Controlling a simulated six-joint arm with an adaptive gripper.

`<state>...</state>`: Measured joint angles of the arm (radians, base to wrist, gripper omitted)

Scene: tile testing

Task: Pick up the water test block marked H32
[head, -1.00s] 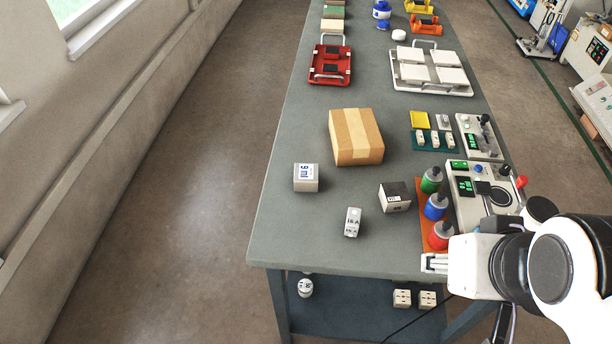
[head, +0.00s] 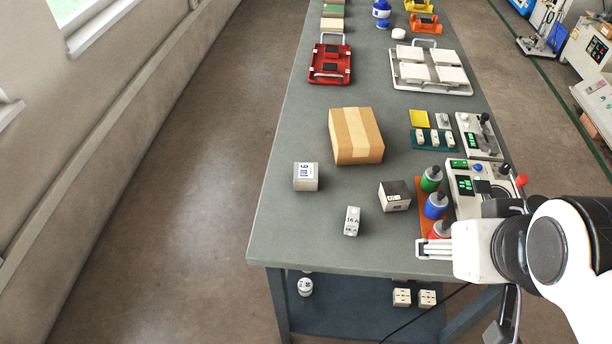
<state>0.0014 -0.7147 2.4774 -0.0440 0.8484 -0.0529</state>
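Three small blocks stand on the near half of the grey table. A small white breaker-like block (head: 352,221) reads "16A". A grey-white cube (head: 306,177) has blue print on top. My gripper (head: 432,249) is at the right near corner, beside the red-banded bottle, to the right of and nearer than the three blocks. It seems to hold nothing; its finger gap is unclear.
A cardboard box (head: 356,137) stands behind the blocks. Green-, blue- and red-banded bottles (head: 435,205) on an orange mat stand between the dark-topped block and a control panel (head: 480,188). The table's left near part (head: 285,235) is clear.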

